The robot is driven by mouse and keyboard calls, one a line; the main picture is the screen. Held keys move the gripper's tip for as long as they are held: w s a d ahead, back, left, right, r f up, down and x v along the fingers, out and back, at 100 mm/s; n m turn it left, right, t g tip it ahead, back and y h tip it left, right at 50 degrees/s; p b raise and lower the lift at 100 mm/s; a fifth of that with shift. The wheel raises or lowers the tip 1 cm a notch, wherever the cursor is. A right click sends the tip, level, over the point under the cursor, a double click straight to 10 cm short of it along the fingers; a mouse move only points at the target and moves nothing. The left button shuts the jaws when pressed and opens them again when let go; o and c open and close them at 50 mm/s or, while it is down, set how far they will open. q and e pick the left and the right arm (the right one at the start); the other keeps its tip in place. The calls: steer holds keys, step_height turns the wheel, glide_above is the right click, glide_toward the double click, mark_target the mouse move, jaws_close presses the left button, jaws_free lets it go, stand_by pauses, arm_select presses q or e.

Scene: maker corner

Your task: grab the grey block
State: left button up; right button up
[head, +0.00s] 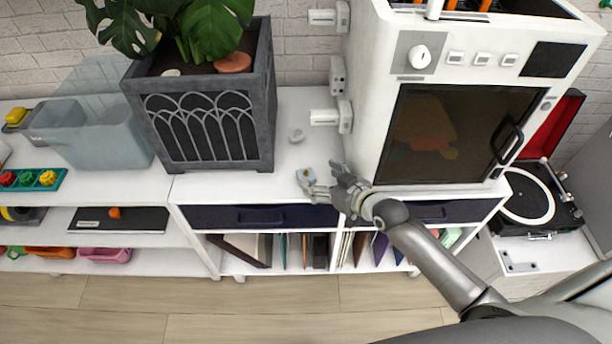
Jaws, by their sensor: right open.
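A small grey block (305,174) appears to lie on the white shelf top near its front edge, with a tan patch on it. My right gripper (322,176) reaches in from the lower right and is open. Its fingers point left toward the block, and one fingertip overlaps the block's lower edge in the picture. I cannot tell whether they touch. My left gripper is not in view.
A small pale round piece (296,136) lies behind the block. A dark planter (262,90) stands to the left and a white oven-like machine (377,120) to the right. A record player (553,215) is at far right.

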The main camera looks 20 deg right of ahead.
mark_target(306, 172)
steer(key=x, duration=0.4)
steer(key=shift+s+a+p, duration=0.15)
steer(key=shift+a+p, duration=0.2)
steer(key=shift+p, duration=0.05)
steer(key=shift+w+a+f, duration=0.15)
steer(key=shift+w+f, duration=0.1)
steer(key=shift+w, duration=0.3)
steer(key=shift+c, duration=0.3)
steer(key=c, duration=1.3)
steer(key=shift+o, duration=0.2)
